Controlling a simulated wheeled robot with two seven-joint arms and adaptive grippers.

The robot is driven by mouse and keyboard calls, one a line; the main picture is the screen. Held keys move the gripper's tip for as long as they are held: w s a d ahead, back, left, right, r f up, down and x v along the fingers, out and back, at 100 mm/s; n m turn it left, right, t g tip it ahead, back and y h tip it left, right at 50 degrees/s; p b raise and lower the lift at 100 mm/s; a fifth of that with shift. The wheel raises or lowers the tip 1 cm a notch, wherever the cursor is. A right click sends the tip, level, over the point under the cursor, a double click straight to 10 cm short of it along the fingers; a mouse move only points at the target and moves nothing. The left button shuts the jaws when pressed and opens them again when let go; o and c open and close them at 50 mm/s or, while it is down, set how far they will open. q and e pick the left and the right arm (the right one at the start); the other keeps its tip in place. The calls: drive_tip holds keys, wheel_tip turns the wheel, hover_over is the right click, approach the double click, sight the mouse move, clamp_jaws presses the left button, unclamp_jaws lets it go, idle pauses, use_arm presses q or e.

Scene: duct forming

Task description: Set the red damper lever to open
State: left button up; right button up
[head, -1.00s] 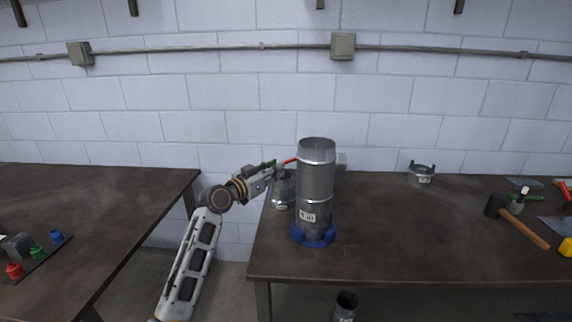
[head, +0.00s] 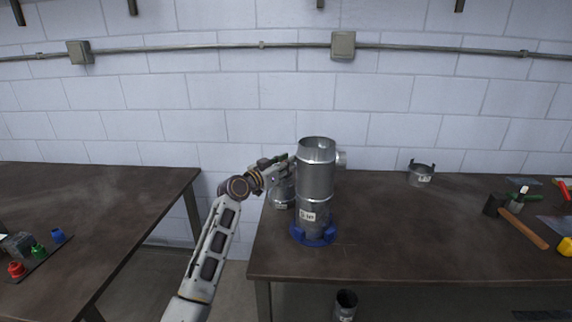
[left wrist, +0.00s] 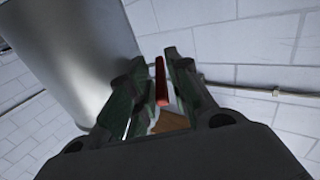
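The duct (head: 316,180) stands upright on the bench in a blue ring base (head: 314,235), with a short side stub at its upper right. The red damper lever (left wrist: 161,80) shows in the left wrist view, between the two green fingers of my left gripper (left wrist: 157,62). The fingers are partly parted around it, with a narrow gap on its left side. In the head view my left gripper (head: 284,159) is at the duct's upper left, and the lever is hidden there. My right gripper is out of view.
A second metal fitting (head: 283,190) stands behind and left of the duct, under my left gripper. A metal collar (head: 421,174), a hammer (head: 520,226) and other tools lie to the right. The bench between the duct and the hammer is clear.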

use_arm(q)
drive_tip(key=shift+c, duration=0.2)
clamp_jaws()
idle(0.3)
